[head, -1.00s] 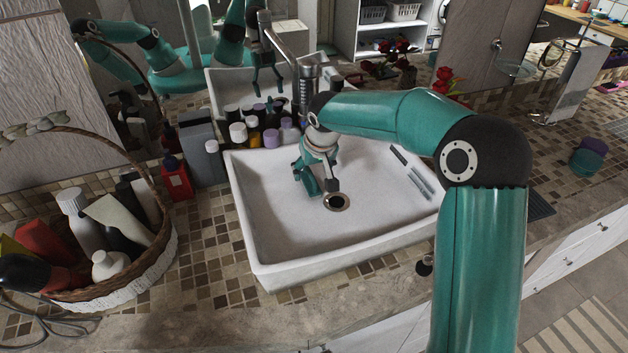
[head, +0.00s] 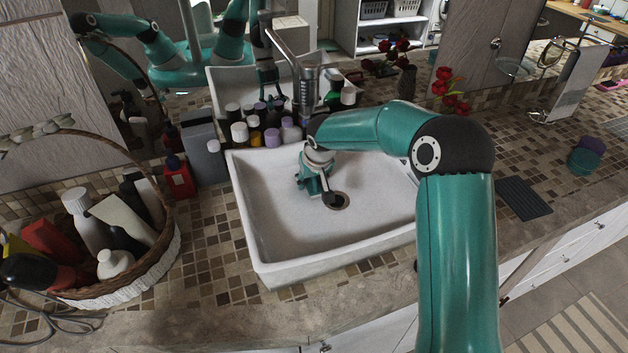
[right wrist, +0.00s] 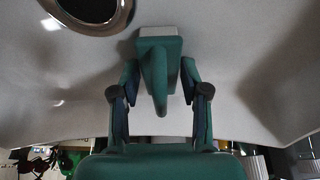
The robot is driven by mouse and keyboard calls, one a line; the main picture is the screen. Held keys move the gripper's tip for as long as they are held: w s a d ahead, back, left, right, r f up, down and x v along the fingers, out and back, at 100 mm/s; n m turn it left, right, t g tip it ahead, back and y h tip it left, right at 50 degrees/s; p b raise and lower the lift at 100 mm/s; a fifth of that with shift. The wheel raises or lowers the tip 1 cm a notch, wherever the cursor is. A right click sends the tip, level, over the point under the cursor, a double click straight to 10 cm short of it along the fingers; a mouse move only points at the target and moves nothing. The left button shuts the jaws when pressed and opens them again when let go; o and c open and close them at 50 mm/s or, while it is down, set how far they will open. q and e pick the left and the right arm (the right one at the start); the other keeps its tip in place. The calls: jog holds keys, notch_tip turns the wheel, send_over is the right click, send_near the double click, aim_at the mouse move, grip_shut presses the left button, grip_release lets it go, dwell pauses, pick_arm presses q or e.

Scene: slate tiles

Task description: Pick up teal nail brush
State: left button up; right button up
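The teal nail brush (right wrist: 158,60) shows in the right wrist view, with a pale end at the top and a narrow teal handle pointing toward the camera. My right gripper (right wrist: 159,72) has one finger against each side of it and looks shut on it. In the head view the right gripper (head: 316,186) is low inside the white sink (head: 270,230), just left of the drain (head: 336,201). The brush is hard to tell from the teal gripper there. My left gripper is not in view, apart from the mirror's reflections of my arms.
A faucet (head: 306,85) and several bottles (head: 255,135) stand behind the sink. A wicker basket (head: 150,270) of bottles is at left. A dark slatted mat (head: 522,197) and a teal and purple container (head: 587,155) are on the right counter.

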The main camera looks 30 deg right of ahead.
jog(key=c, duration=0.7)
jog(key=shift+r, duration=0.2)
